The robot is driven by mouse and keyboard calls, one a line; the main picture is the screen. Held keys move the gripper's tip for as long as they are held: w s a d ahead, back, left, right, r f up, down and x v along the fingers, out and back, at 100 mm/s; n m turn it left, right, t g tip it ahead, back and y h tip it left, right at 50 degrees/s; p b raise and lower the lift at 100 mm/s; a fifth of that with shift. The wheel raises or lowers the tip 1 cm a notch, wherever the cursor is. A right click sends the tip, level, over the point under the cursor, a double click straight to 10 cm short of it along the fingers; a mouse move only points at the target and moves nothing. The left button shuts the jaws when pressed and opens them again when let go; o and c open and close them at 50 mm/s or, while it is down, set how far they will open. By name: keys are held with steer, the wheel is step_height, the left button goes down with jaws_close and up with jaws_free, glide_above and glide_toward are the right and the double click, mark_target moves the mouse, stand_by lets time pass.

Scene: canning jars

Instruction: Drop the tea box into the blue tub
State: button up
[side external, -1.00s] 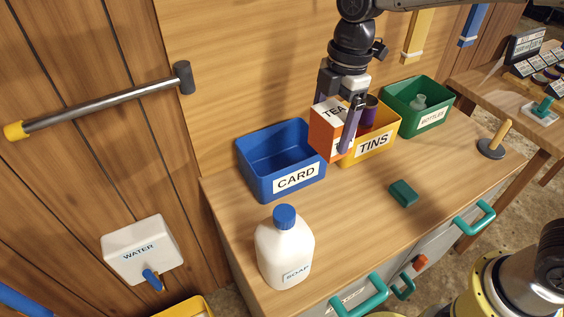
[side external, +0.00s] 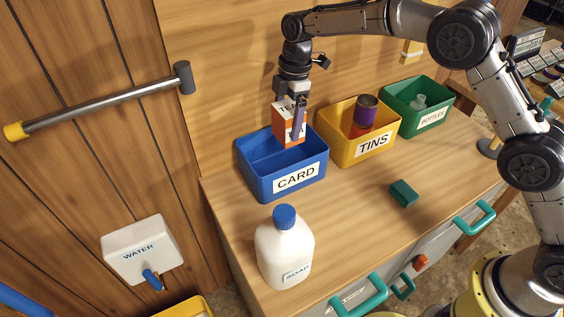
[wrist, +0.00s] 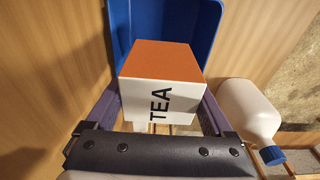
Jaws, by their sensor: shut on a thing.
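The tea box (side external: 287,124), orange and white with TEA lettering, is held by my gripper (side external: 299,130). In the side view it is over the right part of the blue tub (side external: 262,178), which is labelled CARD; its lower end seems to reach about the rim. In the wrist view the tea box (wrist: 160,84) sits between my gripper's two fingers (wrist: 160,110), with the blue tub (wrist: 205,22) behind it. My gripper is shut on the box. The far right part of the tub's inside is hidden by the box and fingers.
A yellow TINS tub (side external: 345,155) holding cans stands just right of the blue tub, with a green BOTTLES tub (side external: 431,120) beyond. A white soap jug (side external: 284,250) stands in front. A green block (side external: 403,193) lies on the otherwise clear worktop at right.

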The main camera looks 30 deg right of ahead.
steer(key=shift+f, duration=2.55)
steer(key=o, duration=1.1)
steer(key=r, duration=0.4)
steer(key=d+r, duration=0.1)
steer(key=r, duration=0.8)
steer(key=shift+d+r, duration=0.1)
steer(key=shift+d, duration=0.2)
steer(key=shift+r, duration=0.3)
